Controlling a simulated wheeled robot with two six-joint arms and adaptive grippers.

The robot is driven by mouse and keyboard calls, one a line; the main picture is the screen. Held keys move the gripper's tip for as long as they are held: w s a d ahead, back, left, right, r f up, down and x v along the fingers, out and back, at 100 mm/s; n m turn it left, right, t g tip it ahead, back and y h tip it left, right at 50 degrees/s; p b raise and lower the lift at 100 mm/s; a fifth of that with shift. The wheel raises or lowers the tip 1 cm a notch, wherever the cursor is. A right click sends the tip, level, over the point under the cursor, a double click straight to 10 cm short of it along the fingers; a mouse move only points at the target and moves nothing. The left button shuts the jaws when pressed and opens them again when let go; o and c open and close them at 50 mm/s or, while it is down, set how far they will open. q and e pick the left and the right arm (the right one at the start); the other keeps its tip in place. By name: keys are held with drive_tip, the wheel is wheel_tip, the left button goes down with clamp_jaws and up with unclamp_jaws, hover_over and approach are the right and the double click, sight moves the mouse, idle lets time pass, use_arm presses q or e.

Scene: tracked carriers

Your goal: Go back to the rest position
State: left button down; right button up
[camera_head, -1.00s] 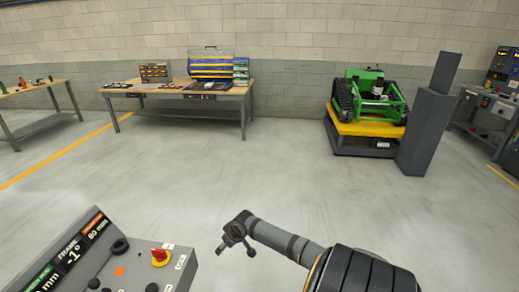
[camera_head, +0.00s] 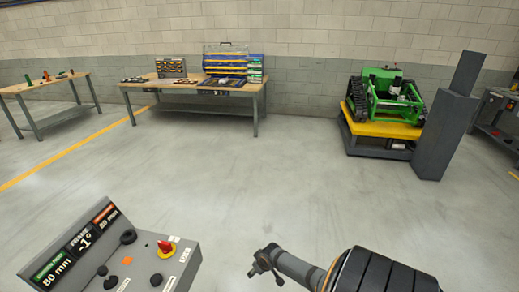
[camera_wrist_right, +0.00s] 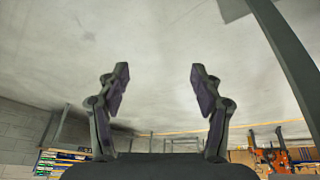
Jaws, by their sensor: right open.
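My right gripper (camera_head: 266,266) shows small at the bottom centre of the head view, in front of the bare floor. In the right wrist view its two fingers (camera_wrist_right: 158,84) stand wide apart, with nothing between them but pale, blurred background. It is open and empty. My right arm comes in from the lower right of the head view. My left gripper is not in either view.
A control panel (camera_head: 139,262) with a red switch stands lower left. Two workbenches (camera_head: 142,84) (camera_head: 20,87) stand along the back wall. A green tracked carrier (camera_head: 385,95) sits on a yellow-topped stand (camera_head: 385,128) beside a grey pillar (camera_head: 445,135). The middle floor is clear.

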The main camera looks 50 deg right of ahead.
idle(0.4)
drive_tip(key=s+a+f+g, duration=0.1)
drive_tip(key=s+a+f, duration=0.3)
drive_tip(key=s+f, duration=0.35)
drive_tip(key=s+a+f+g, duration=0.1)
drive_tip(key=s+a+f, duration=0.2)
drive_tip(key=s+f, duration=0.5)
drive_tip(key=s+a+f+n, duration=0.1)
drive_tip(key=s+a+f, duration=0.1)
drive_tip(key=s+a, duration=0.3)
drive_tip(key=s+a+f+n+g, duration=0.1)
drive_tip(key=s+a+f, duration=0.1)
drive_tip(key=s+a, duration=0.4)
drive_tip(key=s, duration=0.4)
drive_tip(key=shift+s+f+n+y, duration=0.25)
drive_tip(key=shift+s+n+y, duration=0.05)
drive_tip(key=shift+s, duration=0.1)
idle(0.7)
